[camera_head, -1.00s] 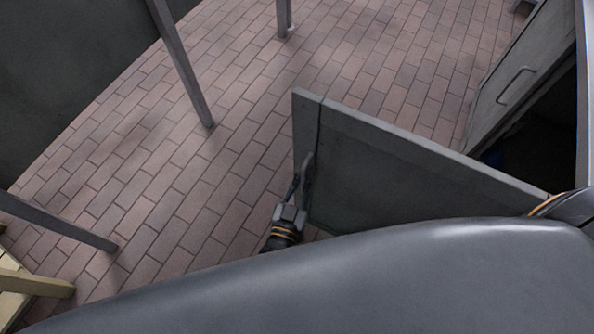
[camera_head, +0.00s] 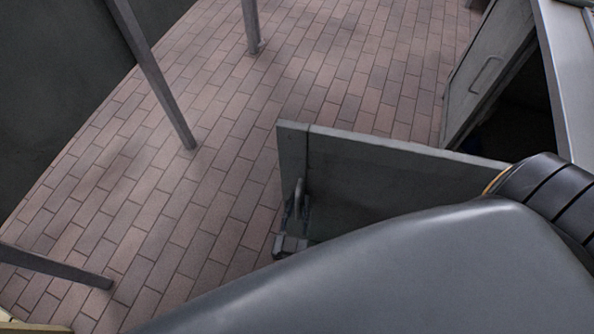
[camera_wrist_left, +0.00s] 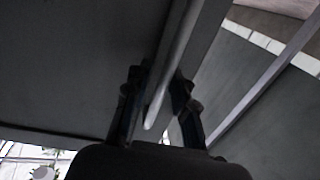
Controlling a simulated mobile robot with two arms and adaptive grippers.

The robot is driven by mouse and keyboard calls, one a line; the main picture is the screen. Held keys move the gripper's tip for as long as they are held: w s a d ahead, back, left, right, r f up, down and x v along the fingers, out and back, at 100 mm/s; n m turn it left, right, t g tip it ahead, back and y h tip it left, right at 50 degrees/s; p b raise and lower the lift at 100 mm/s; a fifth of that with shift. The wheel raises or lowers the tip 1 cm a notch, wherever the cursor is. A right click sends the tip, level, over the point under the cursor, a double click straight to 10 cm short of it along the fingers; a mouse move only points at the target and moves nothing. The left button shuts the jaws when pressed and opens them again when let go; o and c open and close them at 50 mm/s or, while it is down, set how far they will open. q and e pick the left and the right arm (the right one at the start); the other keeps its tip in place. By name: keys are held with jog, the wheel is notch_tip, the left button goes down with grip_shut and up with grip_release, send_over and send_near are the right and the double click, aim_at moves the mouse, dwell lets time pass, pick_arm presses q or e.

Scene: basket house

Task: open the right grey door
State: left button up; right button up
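The right grey door (camera_head: 385,168) is a flat grey panel standing swung out from the cabinet, its free end toward the left. Its thin bar handle (camera_wrist_left: 171,75) runs between the two dark fingers of my left gripper (camera_wrist_left: 160,95) in the left wrist view. The fingers are drawn in close on both sides of the bar. In the head view my left gripper (camera_head: 294,222) is at the handle near the door's free end, partly behind my own arm. The hinge side is hidden behind my arm. My right gripper is not in view.
The other grey door (camera_head: 487,75), with its own handle, stands open beside the dark cabinet opening (camera_head: 512,112) at the upper right. Brick floor (camera_head: 225,150) is clear left of the door. Slim grey posts (camera_head: 155,80) stand at the left and top.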

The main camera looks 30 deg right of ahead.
pick_arm(q)
jog(key=shift+a, duration=0.1)
jog(key=v, duration=1.2)
jog(key=shift+w, duration=0.1)
dwell(0.3)
